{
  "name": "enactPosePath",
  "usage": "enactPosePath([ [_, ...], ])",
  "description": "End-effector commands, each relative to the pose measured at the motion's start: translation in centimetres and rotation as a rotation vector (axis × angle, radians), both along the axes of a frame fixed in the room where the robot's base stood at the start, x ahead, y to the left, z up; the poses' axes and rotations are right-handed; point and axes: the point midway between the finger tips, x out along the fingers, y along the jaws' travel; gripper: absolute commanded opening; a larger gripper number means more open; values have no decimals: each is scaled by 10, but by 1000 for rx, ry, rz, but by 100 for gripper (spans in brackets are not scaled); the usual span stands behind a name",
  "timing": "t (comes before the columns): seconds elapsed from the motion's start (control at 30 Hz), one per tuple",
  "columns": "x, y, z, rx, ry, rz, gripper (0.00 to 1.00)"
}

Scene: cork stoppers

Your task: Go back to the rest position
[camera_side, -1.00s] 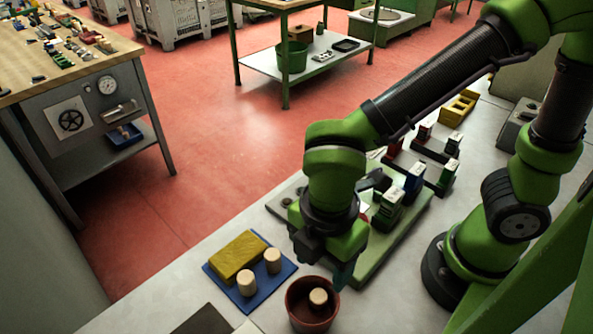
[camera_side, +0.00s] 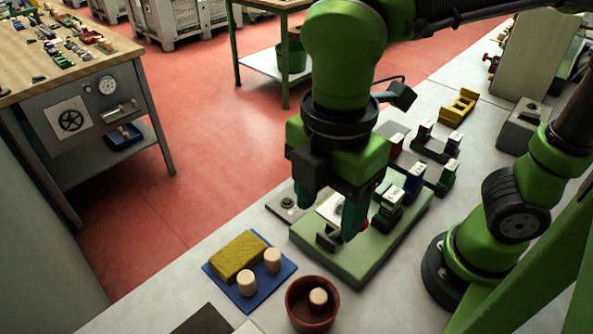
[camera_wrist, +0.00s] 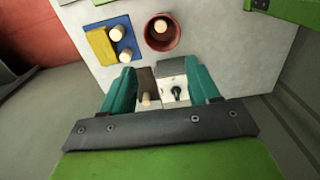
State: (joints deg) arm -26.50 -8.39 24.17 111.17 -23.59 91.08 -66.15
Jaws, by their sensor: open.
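My gripper (camera_side: 326,212) hangs in the air above the front part of the green board, with its two teal fingers apart and nothing between them. It also shows in the wrist view (camera_wrist: 161,88), fingers spread. A cork stopper (camera_side: 318,297) stands in the round reddish-brown pot (camera_side: 291,310), below and in front of my gripper. Two more cork stoppers, one (camera_side: 246,283) nearer the front and one (camera_side: 272,261) to its right, stand on the blue mat (camera_side: 222,279). The wrist view shows the pot (camera_wrist: 149,40) and the stoppers as well.
A yellow block (camera_side: 237,256) lies on the blue mat. Small coloured boxes (camera_side: 414,177) stand farther right. A yellow holder (camera_side: 459,106) lies behind. The table between pot and arm base is clear.

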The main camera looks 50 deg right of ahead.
Motion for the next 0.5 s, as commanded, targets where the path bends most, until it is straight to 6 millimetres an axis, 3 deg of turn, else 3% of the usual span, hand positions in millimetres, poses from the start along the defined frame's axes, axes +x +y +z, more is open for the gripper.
enactPosePath([
  [0.13,7,0,-9,37,-26,-182,61],
  [0.23,25,-24,-16,122,-73,-506,61],
  [0.4,59,-107,-17,393,-158,-1253,61],
  [0.5,65,-153,-15,556,-189,-1581,61],
])
